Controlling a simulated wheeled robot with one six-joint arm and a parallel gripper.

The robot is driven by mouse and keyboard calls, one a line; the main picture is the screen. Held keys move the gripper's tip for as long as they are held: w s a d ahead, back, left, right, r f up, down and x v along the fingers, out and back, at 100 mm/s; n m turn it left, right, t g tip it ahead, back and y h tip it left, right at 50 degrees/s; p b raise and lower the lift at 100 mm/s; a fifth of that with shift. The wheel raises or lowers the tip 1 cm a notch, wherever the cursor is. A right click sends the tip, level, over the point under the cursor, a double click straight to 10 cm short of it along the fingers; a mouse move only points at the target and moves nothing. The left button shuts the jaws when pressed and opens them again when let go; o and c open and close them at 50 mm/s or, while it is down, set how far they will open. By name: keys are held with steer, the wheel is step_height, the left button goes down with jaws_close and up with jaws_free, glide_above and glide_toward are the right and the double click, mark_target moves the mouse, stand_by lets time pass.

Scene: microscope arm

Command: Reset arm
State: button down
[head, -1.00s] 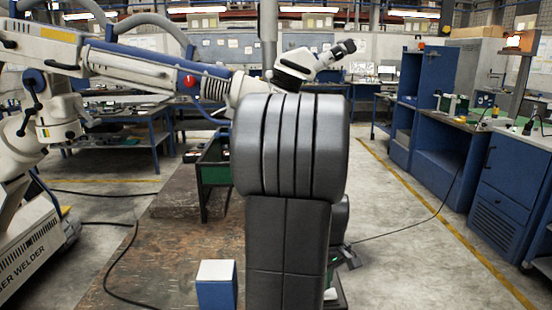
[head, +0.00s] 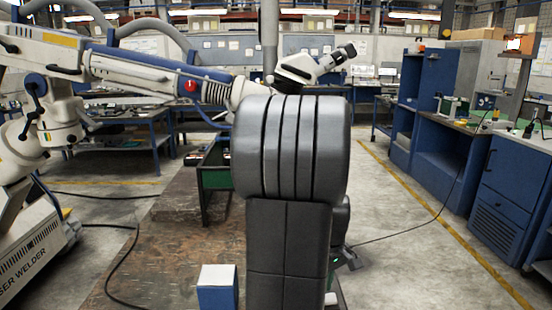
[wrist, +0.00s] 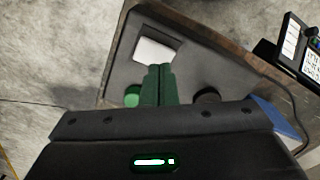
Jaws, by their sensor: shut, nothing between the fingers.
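My gripper (wrist: 158,84) shows in the wrist view as two green fingers pressed together, shut and empty. It hangs over a dark grey surface (wrist: 192,66) with a worn brown edge. A white block (wrist: 155,50) lies beyond the fingertips; contact cannot be told. My black arm fills the middle of the head view and hides the gripper's fingers there. The white and blue microscope arm (head: 150,72) reaches in from the left, and its microscope head (head: 312,66) is behind the top of my arm.
A green round thing (wrist: 132,96) and a dark round thing (wrist: 207,96) flank the fingers. A blue box with a white top (head: 217,289) stands left of my arm. A green bin (head: 214,176) is behind it.

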step_height(320, 180, up, 5)
steer(key=p, duration=0.3)
step_height(320, 180, down, 8)
steer(key=b, duration=0.6)
steer(key=shift+r, duration=0.1)
step_height(320, 180, up, 9)
steer(key=p, duration=0.7)
steer(key=shift+r, duration=0.15)
